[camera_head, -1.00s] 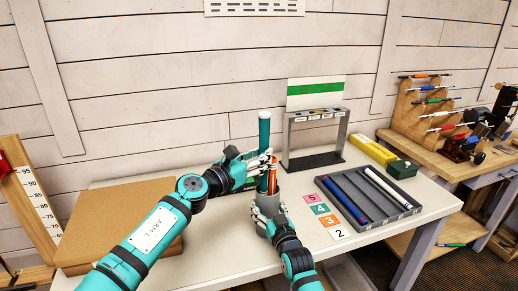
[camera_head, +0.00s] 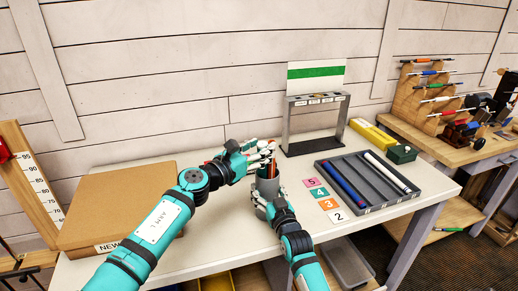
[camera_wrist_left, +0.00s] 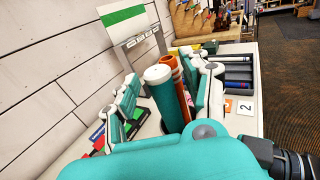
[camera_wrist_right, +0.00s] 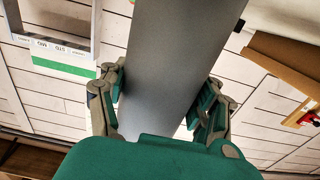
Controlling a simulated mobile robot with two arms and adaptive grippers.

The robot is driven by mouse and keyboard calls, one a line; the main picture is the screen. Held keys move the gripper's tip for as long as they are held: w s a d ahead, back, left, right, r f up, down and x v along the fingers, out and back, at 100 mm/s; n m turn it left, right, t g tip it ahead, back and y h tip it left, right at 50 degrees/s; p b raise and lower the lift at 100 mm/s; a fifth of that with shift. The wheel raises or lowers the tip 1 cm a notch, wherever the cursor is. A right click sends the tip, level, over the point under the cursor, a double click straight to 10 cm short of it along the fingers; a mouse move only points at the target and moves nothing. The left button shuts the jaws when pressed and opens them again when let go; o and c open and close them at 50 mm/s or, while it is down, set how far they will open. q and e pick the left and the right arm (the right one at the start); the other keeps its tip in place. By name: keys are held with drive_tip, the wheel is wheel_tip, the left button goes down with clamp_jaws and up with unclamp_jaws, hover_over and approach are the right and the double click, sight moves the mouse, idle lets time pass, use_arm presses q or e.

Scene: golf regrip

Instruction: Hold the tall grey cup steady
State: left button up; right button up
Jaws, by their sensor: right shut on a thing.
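The tall grey cup (camera_head: 267,188) stands upright on the white table. My right gripper (camera_head: 268,208) is shut around it low down; the right wrist view shows the grey cup wall (camera_wrist_right: 178,65) between both fingers. My left gripper (camera_head: 262,158) is above the cup's mouth with its fingers spread. In the left wrist view, a teal grip with a white end (camera_wrist_left: 167,98) and an orange grip (camera_wrist_left: 176,75) stand together between those fingers. In the head view, the left hand hides most of the teal grip.
A dark tray (camera_head: 372,178) with a blue and a white grip lies to the right, beside numbered cards (camera_head: 323,192). A grey stand (camera_head: 287,130) is behind. A cardboard box (camera_head: 115,205) fills the left side. The table in front of the box is clear.

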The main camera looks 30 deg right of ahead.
use_arm(q)
drive_tip(key=shift+a, duration=0.1)
drive_tip(key=shift+a+r, duration=0.1)
drive_tip(key=shift+a, duration=0.5)
drive_tip(key=v, duration=1)
drive_tip(key=shift+s+a, duration=0.3)
use_arm(e)
drive_tip(key=o, duration=1.3)
drive_tip(key=shift+s, duration=0.1)
